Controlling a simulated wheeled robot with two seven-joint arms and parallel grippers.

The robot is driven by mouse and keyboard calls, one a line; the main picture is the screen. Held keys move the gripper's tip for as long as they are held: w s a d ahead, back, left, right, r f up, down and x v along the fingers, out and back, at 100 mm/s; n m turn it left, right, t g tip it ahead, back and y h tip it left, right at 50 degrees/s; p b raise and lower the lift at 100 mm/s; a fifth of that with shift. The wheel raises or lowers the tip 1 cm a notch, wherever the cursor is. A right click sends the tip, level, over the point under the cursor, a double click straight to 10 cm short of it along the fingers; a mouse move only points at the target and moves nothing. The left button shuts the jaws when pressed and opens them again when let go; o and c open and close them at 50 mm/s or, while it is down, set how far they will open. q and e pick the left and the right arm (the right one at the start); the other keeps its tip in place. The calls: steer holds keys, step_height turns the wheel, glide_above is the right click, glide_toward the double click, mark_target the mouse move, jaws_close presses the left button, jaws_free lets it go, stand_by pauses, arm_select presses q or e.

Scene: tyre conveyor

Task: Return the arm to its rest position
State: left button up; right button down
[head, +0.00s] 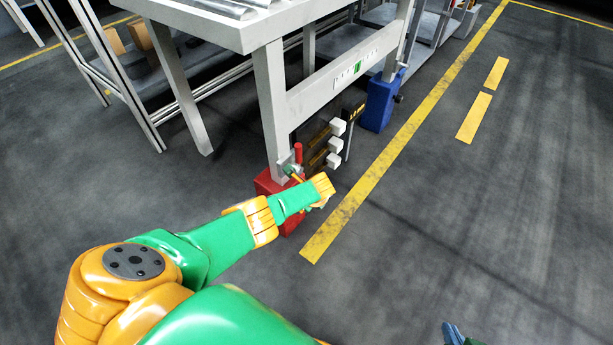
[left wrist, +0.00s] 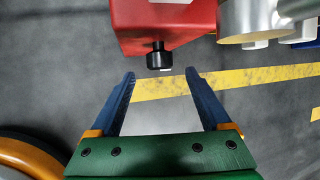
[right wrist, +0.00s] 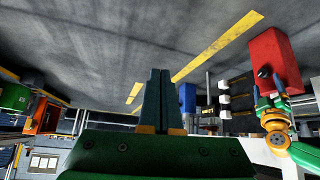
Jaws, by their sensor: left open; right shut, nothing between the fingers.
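My left arm (head: 215,245) stretches from the lower left toward a red box (head: 268,185) at the foot of the conveyor leg. In the left wrist view my left gripper (left wrist: 160,85) is open and empty, with the red box (left wrist: 160,25) and its black knob (left wrist: 159,56) just beyond the fingertips. In the right wrist view my left arm also shows beside the red box. My right gripper (head: 453,333) shows only as blue fingertips at the bottom edge of the head view. In the right wrist view its fingers (right wrist: 159,85) are together, with nothing between them.
The conveyor frame (head: 330,80) stands ahead with a blue box (head: 380,101) on another leg. White-tipped cylinders (head: 334,144) project beside the red box. A yellow floor line (head: 400,130) runs alongside. The grey floor on the right is clear.

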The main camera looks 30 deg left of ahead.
arm_select(q)
steer(key=s+d+f+n+h+p, duration=0.1)
steer(key=s+d+n+h+p, duration=0.3)
steer(key=s+d+n, duration=1.15)
arm_select(e)
steer(key=s+d+f+g+h, duration=0.1)
steer(key=s+d+f+g, duration=0.1)
steer(key=s+f+g, duration=0.6)
arm_select(q)
steer(key=s+a+r+g+p, duration=0.1)
steer(key=s+a+r+p, duration=0.2)
steer(key=s+r+p, duration=0.8)
steer(key=s+a+r+g+p, duration=0.1)
steer(key=s+a+r+p, duration=0.2)
steer(key=s+r+p, duration=0.8)
step_height(320, 180, up, 2)
steer(key=p, duration=1.6)
steer(key=shift+a, duration=0.4)
arm_select(e)
steer(key=s+d+r, duration=0.1)
steer(key=s+r, duration=0.5)
steer(key=r, duration=0.3)
steer(key=s+d+r+t, duration=0.1)
steer(key=s+r, duration=0.6)
steer(key=r, duration=0.3)
steer(key=shift+s+d, duration=0.2)
steer(key=shift+d, duration=0.05)
